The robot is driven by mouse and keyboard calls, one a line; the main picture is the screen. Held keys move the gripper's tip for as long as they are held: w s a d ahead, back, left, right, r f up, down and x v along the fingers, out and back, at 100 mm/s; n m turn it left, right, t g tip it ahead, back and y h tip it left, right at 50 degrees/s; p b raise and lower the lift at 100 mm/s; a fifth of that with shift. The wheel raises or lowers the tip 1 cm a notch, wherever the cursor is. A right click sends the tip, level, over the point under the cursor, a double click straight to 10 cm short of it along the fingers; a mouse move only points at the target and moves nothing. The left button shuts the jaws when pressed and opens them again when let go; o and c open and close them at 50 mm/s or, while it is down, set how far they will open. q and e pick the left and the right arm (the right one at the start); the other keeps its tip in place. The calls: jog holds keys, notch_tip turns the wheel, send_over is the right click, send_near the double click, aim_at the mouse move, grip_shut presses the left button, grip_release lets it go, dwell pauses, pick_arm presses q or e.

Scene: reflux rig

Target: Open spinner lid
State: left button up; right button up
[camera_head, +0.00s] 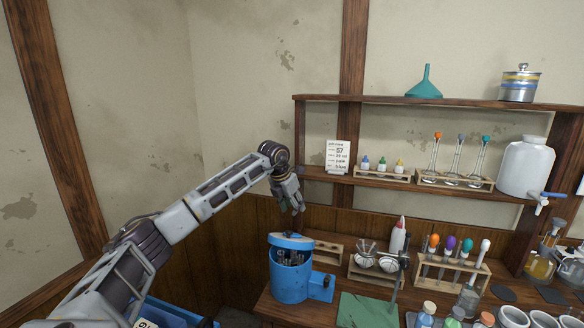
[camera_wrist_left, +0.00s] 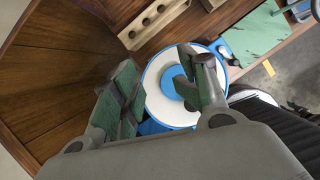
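The spinner (camera_head: 289,283) is a blue cylinder on the bench with a blue box on its right side. In the left wrist view the spinner's top shows as a white disc (camera_wrist_left: 158,88) with a blue rim and blue centre. My left gripper (camera_head: 298,208) is above the spinner, apart from it. Its green-padded fingers (camera_wrist_left: 160,62) are spread with nothing between them, and one covers part of the disc. My right gripper is not in view.
A wooden rack (camera_head: 327,250) stands just behind and right of the spinner. A green mat (camera_head: 366,311) lies to the right. A shelf (camera_head: 460,193) with a card, bottles and droppers is above the bench. Glassware crowds the bench's right side.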

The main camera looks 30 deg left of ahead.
pick_arm(q)
jog(key=w+a+r+p, duration=0.3)
jog(key=w+r+p, duration=0.2)
jog(key=r, duration=0.6)
jog(key=shift+a+r, duration=0.15)
jog(key=shift+r, duration=0.15)
dwell(1.8)
jog(key=shift+w, duration=0.1)
jog(key=shift+r, duration=0.1)
dwell(0.5)
jog(key=v, duration=1.1)
jog(key=shift+s+r, duration=0.25)
jog(key=shift+r, duration=0.1)
dwell(0.3)
